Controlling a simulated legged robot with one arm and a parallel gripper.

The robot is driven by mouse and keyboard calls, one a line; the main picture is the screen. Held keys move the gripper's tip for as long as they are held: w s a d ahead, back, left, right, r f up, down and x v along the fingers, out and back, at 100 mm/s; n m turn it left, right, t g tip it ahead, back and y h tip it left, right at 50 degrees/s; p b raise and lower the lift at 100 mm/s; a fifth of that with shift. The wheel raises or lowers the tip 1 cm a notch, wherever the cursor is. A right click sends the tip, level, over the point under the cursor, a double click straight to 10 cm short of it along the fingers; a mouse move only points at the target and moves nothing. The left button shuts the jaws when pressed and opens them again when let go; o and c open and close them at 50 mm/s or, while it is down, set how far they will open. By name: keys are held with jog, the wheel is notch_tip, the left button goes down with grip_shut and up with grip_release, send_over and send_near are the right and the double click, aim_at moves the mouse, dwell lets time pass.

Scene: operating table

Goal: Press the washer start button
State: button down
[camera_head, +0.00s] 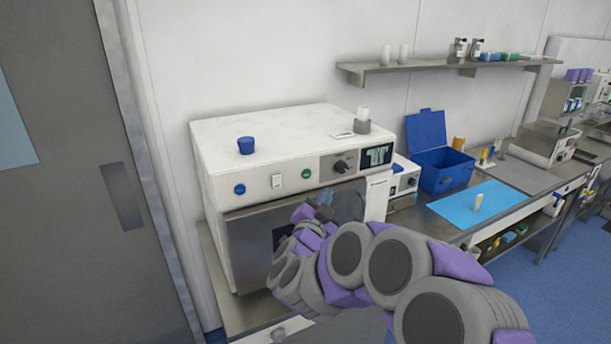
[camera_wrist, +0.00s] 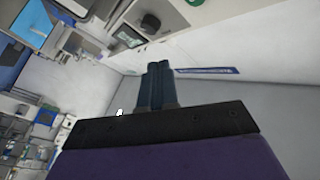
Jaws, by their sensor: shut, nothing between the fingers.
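The washer (camera_head: 270,140) is a white box with a dark front door (camera_head: 250,250). Its front panel has a blue round button (camera_head: 239,189), a white switch (camera_head: 277,181), a green round button (camera_head: 306,174), a black knob (camera_head: 342,167) and a display (camera_head: 376,155). I see no readable start label. My gripper (camera_head: 322,201) is in front of the washer, below the green button and knob in the head view. In the wrist view its dark fingers (camera_wrist: 160,68) are together and empty. That view also shows the knob (camera_wrist: 150,22) and part of the green button (camera_wrist: 195,2).
To the right, a counter holds an open blue box (camera_head: 445,169) and a blue mat (camera_head: 460,207). A wall shelf (camera_head: 440,67) is above. A grey door (camera_head: 70,200) is at left.

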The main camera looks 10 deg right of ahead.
aim_at(307, 174)
jog(key=w, duration=0.2)
jog(key=w+a+p, duration=0.1)
jog(key=w, duration=0.2)
jog(key=w+a+p, duration=0.1)
jog(key=w, duration=0.2)
jog(key=shift+a, duration=0.15)
jog(key=shift+s, duration=0.1)
dwell(1.9)
jog(key=shift+w, duration=0.35)
jog(key=shift+w+a+p, duration=0.15)
jog(key=shift+w+p, duration=0.2)
dwell(0.6)
dwell(0.3)
jog(key=shift+s+d, duration=0.25)
jog(key=shift+s, duration=0.5)
